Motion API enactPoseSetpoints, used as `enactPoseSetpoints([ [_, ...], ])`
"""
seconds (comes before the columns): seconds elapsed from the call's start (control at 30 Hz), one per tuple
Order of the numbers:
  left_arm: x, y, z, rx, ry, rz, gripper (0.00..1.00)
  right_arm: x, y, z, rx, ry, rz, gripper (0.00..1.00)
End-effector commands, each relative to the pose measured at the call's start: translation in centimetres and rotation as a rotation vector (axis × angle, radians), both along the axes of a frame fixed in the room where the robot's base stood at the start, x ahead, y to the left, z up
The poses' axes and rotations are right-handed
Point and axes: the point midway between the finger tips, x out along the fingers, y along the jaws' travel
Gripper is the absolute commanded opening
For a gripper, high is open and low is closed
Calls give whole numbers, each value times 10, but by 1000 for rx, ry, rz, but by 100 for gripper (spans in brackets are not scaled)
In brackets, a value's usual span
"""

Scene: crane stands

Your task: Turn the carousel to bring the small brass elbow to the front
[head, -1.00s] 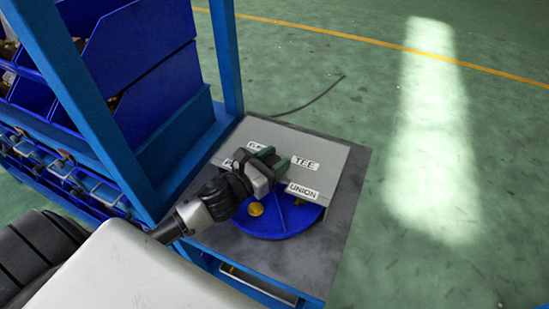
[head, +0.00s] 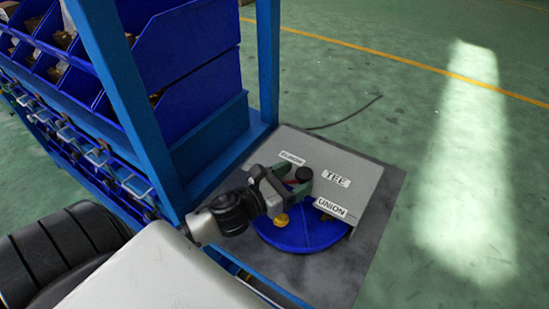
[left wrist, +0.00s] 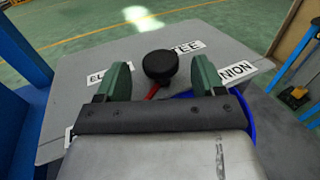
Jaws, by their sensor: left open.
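The carousel is a blue disc (head: 300,238) under a grey cover plate (head: 352,168), and only its near part shows. A brass fitting (head: 281,220) sits on the disc beside my gripper; I cannot tell which kind it is. A round black knob (head: 303,174) on a red lever stands over the cover. My left gripper (head: 292,182) is open, its green fingers on either side of the knob. In the left wrist view the knob (left wrist: 160,66) is between the fingers with visible gaps. My right gripper is not in view.
The cover carries labels ELBOW (head: 292,158), TEE (head: 336,179) and UNION (head: 331,208). A blue rack post (head: 268,65) and blue bins (head: 185,60) stand close on the left. A cable (head: 350,115) lies on the open green floor behind.

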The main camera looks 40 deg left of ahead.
Motion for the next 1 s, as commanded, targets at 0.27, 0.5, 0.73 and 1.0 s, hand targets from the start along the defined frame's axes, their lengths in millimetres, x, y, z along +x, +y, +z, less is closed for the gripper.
enactPoseSetpoints([
  [0.27, -47, 15, -4, 0, 4, -1, 69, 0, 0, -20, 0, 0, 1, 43],
  [0.5, -65, 22, -1, -2, 2, -1, 69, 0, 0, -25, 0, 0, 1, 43],
  [0.73, -67, 23, 0, 0, 0, -1, 69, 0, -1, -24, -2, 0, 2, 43],
  [1.0, -61, 23, 1, -46, 16, 1, 43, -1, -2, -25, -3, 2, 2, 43],
])
